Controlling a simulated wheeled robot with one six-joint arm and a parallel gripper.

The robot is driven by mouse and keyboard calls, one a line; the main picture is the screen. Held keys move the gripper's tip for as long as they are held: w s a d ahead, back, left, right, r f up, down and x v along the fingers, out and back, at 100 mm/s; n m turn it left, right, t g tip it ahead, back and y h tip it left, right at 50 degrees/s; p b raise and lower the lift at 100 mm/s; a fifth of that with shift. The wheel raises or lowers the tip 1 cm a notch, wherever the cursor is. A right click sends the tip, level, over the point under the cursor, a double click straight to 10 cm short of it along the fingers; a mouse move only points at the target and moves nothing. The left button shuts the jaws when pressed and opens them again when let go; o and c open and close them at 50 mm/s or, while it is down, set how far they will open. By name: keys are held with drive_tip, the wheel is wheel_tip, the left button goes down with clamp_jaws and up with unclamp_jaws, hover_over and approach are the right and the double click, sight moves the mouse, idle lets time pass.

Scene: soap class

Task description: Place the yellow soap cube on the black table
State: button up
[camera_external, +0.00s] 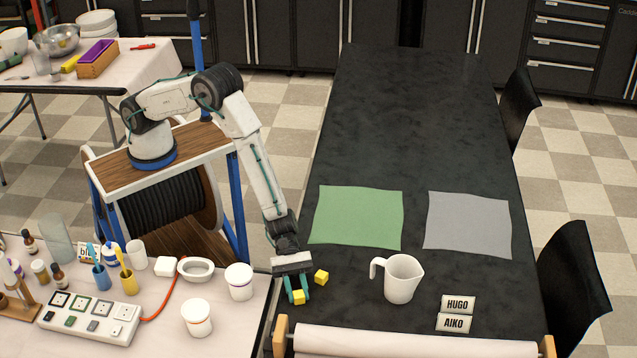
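Two yellow cubes show near the front left of the black table (420,130). One yellow cube (321,278) rests on the table, just right of my gripper and apart from it. The other yellow cube (299,297) is between the fingertips of my gripper (299,294), which points down near the table's left edge. The fingers stand about a cube's width apart. I cannot tell whether they press on this cube, or whether it touches the table. The cubes look alike; no label shows which is soap.
A white pitcher (403,279) stands right of the cubes, with HUGO (457,304) and AIKO (453,323) name cards beyond it. Green (357,218) and grey (467,224) mats lie behind. A white roll (415,342) crosses the front. A cluttered pale table (160,335) is at left.

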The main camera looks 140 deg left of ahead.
drive_tip(key=o, duration=0.4)
drive_tip(key=shift+c, duration=0.2)
